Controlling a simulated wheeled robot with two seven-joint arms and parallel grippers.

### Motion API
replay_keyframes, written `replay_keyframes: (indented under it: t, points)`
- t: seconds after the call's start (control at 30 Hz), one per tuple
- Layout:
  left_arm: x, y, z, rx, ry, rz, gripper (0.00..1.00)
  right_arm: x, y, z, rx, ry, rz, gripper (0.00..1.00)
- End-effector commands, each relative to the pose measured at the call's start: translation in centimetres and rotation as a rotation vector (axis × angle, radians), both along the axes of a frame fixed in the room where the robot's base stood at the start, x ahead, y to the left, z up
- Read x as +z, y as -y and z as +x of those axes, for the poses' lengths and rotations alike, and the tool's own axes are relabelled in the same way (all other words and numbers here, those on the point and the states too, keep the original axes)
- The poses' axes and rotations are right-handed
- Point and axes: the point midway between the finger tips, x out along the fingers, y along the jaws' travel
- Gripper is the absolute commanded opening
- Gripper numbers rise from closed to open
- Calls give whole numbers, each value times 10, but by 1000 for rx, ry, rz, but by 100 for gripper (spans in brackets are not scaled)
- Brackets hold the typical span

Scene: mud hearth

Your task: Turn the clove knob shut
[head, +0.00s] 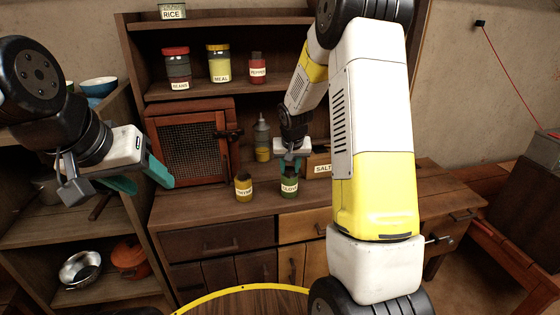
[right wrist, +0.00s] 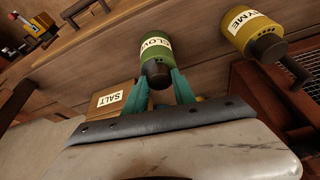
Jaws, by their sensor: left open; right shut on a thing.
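The clove jar (head: 289,187) is a small green jar with a cream label, standing on the cabinet counter. In the right wrist view, the clove jar (right wrist: 155,45) shows its dark knob (right wrist: 157,76) pointing towards the camera. My right gripper (head: 290,168) is above the jar in the head view. In the right wrist view, the teal fingers of my right gripper (right wrist: 160,83) are shut on the knob from both sides. The knob's turn angle cannot be told. My left gripper (head: 146,180) is open and empty at the left, away from the jar.
A yellow thyme jar (head: 243,188) stands left of the clove jar. A salt box (head: 322,168) is behind to the right, and a bottle (head: 262,140) is behind. A mesh-door cupboard (head: 190,145) stands left. The counter's front right is partly hidden by my arm.

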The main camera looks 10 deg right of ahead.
Motion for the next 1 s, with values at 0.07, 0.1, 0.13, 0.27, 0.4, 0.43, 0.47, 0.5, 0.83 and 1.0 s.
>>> replay_keyframes:
  t: [0.07, 0.1, 0.13, 0.27, 0.4, 0.43, 0.47, 0.5, 0.83, 1.0]
  points:
    - [0, 0, 0, 0, 0, 0, 54, 0, -1, 0, -10, 0, 0, 0]
    - [0, 0, 0, 0, 0, 0, 54, 0, -1, 0, -17, 0, 0, 0]
    - [0, 0, 0, 0, 0, 0, 54, 0, -1, 0, -25, 0, -1, 0]
    - [0, 0, 0, 0, 0, 0, 54, 0, -2, 0, -82, 0, -2, 0]
    - [0, 0, 0, 0, 0, 0, 54, 0, -4, 0, -176, 0, -3, 0]
    - [0, 0, 0, 0, 0, 0, 54, 0, -4, 1, -199, 0, -3, 0]
    - [0, 0, 0, 0, 0, 0, 54, 0, -4, 1, -224, 1, -3, 0]
    - [0, 0, 0, 0, 0, 0, 54, 0, -4, 1, -259, 1, -2, 0]
    - [0, 0, 0, 0, 0, 0, 54, 0, -4, 2, -529, 1, -3, 0]
    - [0, 0, 0, 0, 0, 0, 54, 0, -4, 2, -621, 1, 0, 0]
